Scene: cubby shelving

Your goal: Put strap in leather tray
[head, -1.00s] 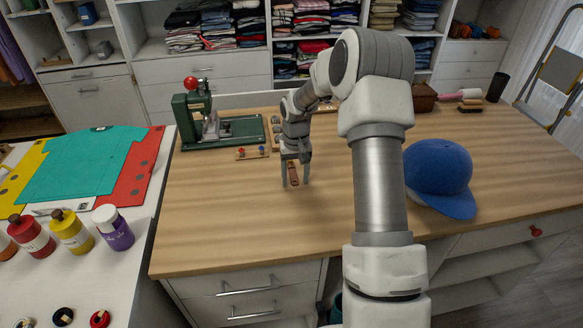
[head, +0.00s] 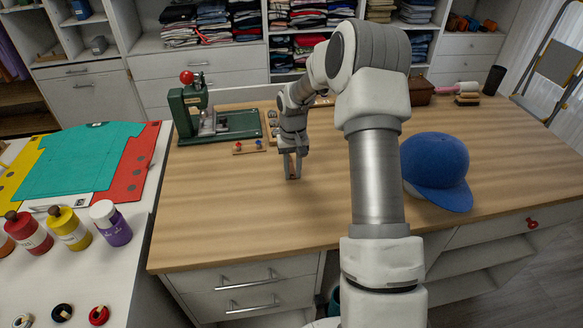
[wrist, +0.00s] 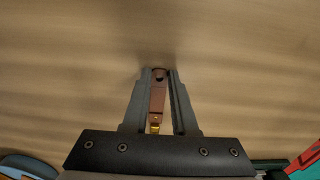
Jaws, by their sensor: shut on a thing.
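The strap is a narrow brown piece with a brass-coloured metal bit, between the fingers of my gripper (wrist: 158,72) in the wrist view (wrist: 158,98). My gripper also shows in the head view (head: 292,177), low over the wooden worktop, shut on the strap. The strap is mostly hidden by the fingers in the head view, and I cannot tell whether it touches the worktop. A brown box-like container (head: 420,92), perhaps the leather tray, stands at the back right of the worktop, partly behind my arm.
A green press (head: 215,120) stands at the back left, with a small board of coloured knobs (head: 248,147) before it. A blue cap (head: 437,170) lies at right. Brushes (head: 466,92) and a black cup (head: 494,80) stand at back right. The worktop's front left (head: 230,220) is clear.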

